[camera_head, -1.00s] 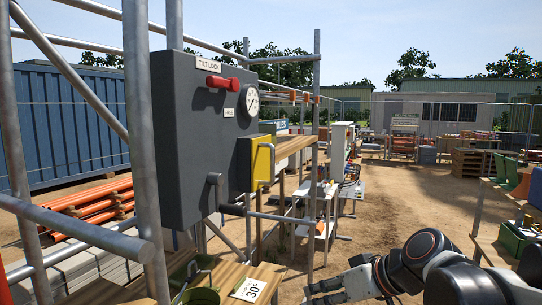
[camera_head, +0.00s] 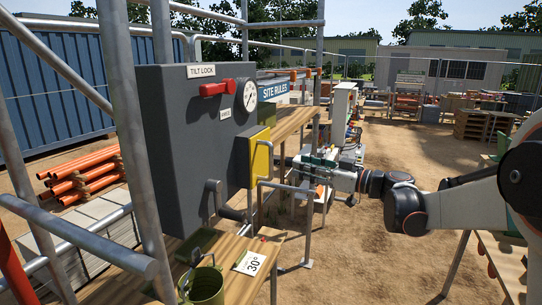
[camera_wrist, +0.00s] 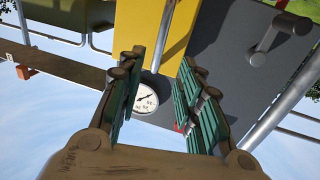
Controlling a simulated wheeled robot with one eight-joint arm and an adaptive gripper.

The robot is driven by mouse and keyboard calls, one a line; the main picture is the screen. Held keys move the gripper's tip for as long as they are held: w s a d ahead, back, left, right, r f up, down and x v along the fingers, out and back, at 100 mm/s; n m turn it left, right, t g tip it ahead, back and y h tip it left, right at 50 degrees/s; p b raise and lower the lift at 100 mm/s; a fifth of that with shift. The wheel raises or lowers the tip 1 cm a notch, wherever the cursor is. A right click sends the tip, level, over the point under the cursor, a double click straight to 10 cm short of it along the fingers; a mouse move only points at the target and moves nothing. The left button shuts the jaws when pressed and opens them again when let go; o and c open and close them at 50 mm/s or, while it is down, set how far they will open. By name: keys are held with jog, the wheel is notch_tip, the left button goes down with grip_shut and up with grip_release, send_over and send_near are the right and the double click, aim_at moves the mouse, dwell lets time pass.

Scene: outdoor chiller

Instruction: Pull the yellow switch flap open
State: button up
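The yellow switch flap (camera_head: 261,153) is on the right side of the dark grey tilt-lock box (camera_head: 188,120) and looks closed. A grey bar handle (camera_head: 258,172) runs down its front. My gripper (camera_head: 300,161) reaches in from the right, level with the flap and a short way off it. In the wrist view the flap (camera_wrist: 170,28) fills the upper middle. My gripper's green-padded fingers (camera_wrist: 163,64) are spread open and empty. The handle (camera_wrist: 160,40) lines up between the fingertips there; I cannot tell whether the fingers reach around it.
The box carries a red lever (camera_head: 217,89), a gauge (camera_head: 250,95) and a grey crank (camera_head: 214,190). Scaffold poles (camera_head: 140,140) stand at the left. A wooden bench (camera_head: 225,262) below holds a green mug (camera_head: 204,285) and a 30° card (camera_head: 250,263).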

jog(key=p, duration=0.2)
send_over(271, 175)
jog(key=shift+w, duration=0.45)
jog(key=shift+c, duration=0.3)
grip_shut()
